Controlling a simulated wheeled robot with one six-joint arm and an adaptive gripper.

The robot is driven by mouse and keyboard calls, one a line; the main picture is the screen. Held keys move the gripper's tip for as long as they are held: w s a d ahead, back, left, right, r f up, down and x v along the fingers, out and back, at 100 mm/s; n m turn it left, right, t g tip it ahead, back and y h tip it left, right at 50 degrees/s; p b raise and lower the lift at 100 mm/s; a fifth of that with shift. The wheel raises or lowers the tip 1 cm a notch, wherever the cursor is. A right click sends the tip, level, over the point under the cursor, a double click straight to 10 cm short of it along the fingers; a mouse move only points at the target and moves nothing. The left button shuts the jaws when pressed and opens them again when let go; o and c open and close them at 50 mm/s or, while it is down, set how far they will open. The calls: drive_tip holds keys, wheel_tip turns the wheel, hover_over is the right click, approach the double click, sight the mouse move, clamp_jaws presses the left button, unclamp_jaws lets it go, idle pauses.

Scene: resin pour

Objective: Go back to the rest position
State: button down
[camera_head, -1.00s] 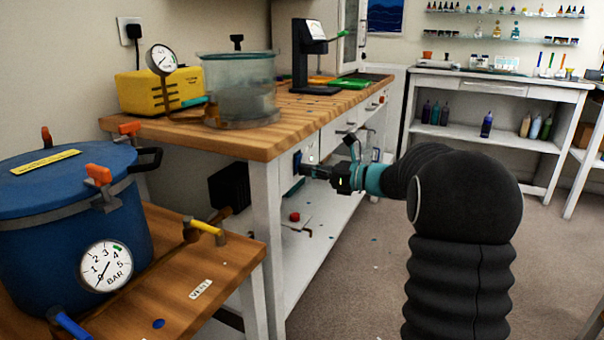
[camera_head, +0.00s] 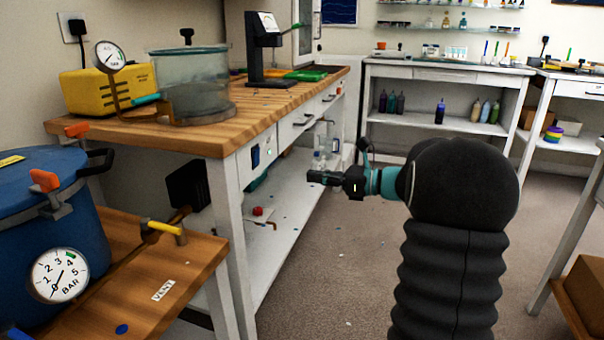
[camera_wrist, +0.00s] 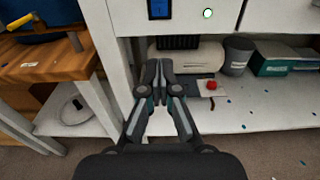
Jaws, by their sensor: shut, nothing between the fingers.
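My gripper (camera_head: 316,177) is in the middle of the head view, in front of the workbench's open lower side and apart from it. In the wrist view my gripper (camera_wrist: 163,93) has its two fingers together with nothing between them. My arm is bent, with the forearm pointing left towards the bench.
The wooden workbench (camera_head: 190,135) carries a clear chamber (camera_head: 195,85) and a yellow pump (camera_head: 110,90). A blue pressure pot (camera_head: 40,240) stands on a lower table at left. A red knob (camera_wrist: 211,85) shows on the lower shelf.

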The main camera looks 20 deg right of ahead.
drive_tip(key=shift+s+d, duration=0.2)
drive_tip(key=shift+d, duration=0.05)
idle(0.4)
wheel_tip(320, 180, down, 8)
drive_tip(key=s+n+g+h, duration=0.2)
drive_tip(key=s+n+h, duration=0.1)
drive_tip(key=n, duration=0.1)
drive_tip(key=s+a+f+n+g+h, duration=0.45)
drive_tip(key=s+f+n, duration=0.2)
drive_tip(key=s, duration=0.45)
drive_tip(key=s+a+r+n+h, duration=0.3)
drive_tip(key=s+a+n, duration=0.1)
drive_tip(key=s+n, duration=0.3)
drive_tip(key=s+a+r+n+t+h, duration=0.1)
drive_tip(key=s+a+r+n+h, duration=0.2)
drive_tip(key=s+n, duration=0.5)
drive_tip(key=shift+s+a+r+p, duration=0.4)
drive_tip(key=shift+s+a, duration=0.55)
drive_tip(key=shift+s, duration=0.9)
